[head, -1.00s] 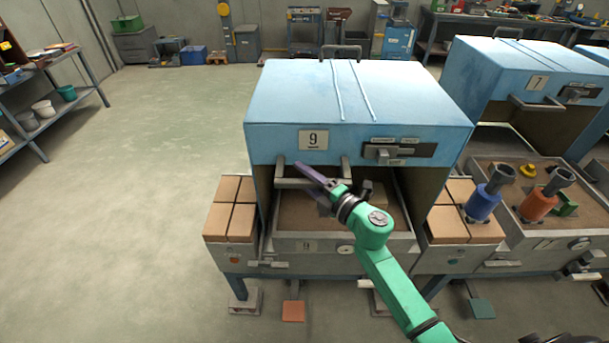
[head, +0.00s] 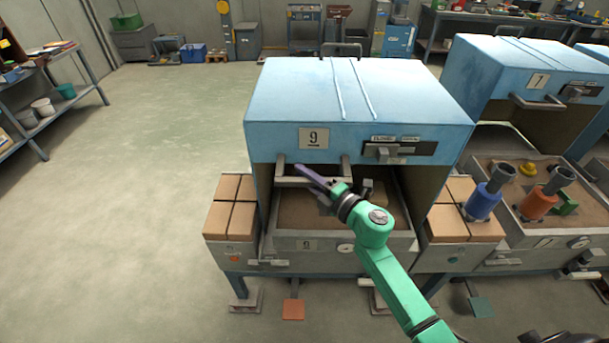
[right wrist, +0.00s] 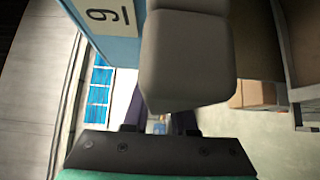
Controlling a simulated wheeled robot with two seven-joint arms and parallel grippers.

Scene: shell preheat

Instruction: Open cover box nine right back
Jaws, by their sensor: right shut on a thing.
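Box nine has a blue cover (head: 350,95) with a "9" plate (head: 313,138) on its front. The cover stands raised over the tray (head: 290,247), and the front gap shows a brown bed inside. A grey bar handle (head: 290,182) hangs at the cover's lower front edge. My right gripper (head: 312,174) is at this handle, its dark purple fingers shut on it. In the right wrist view a grey block of the handle (right wrist: 187,60) hides much of the grip. My left gripper is not in view.
Brown bricks lie on side shelves left (head: 231,215) and right (head: 448,222) of the box. A second blue-covered box (head: 525,65) stands to the right, with a blue cylinder (head: 484,203) and an orange one (head: 540,203) in front. The floor at left is clear.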

